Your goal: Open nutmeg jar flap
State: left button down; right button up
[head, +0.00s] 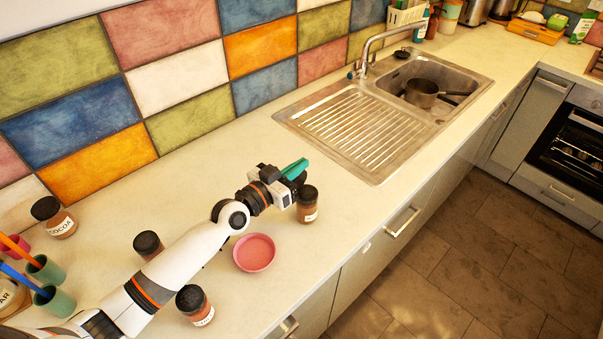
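My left arm reaches in from the lower left across the counter. Its gripper (296,172), with teal fingers, is just above and beside a small brown spice jar with a black lid (307,208). That jar stands upright with its lid on, and its label is too small to read. From this angle I cannot tell the gap between the fingers or whether they touch the lid. Similar black-lidded jars stand behind my arm (148,244) and in front of it (194,306); I cannot read which is nutmeg. My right gripper is out of view.
A pink dish (254,253) lies between the jars. A cocoa jar (55,218) and teal cups (50,301) with brushes or utensils stand at the left. The steel sink (350,124) with a pot (423,92) is beyond. Counter between gripper and sink is clear.

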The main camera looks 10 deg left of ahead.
pick_arm(q)
jog(key=shift+w+a+f+n+b, duration=0.1)
jog(key=shift+w+a+n+b, duration=0.2)
jog(key=shift+n, duration=0.35)
jog(key=shift+w+a+f+n+b, duration=0.1)
jog(key=shift+a+n+b, duration=0.25)
jog(key=shift+n, duration=0.3)
jog(key=shift+r, duration=0.1)
jog(key=c, duration=1.6)
grip_release()
jog(key=shift+c, duration=0.2)
jog(key=shift+s, duration=0.1)
jog(key=b+v, duration=0.3)
jog(key=v, duration=0.9)
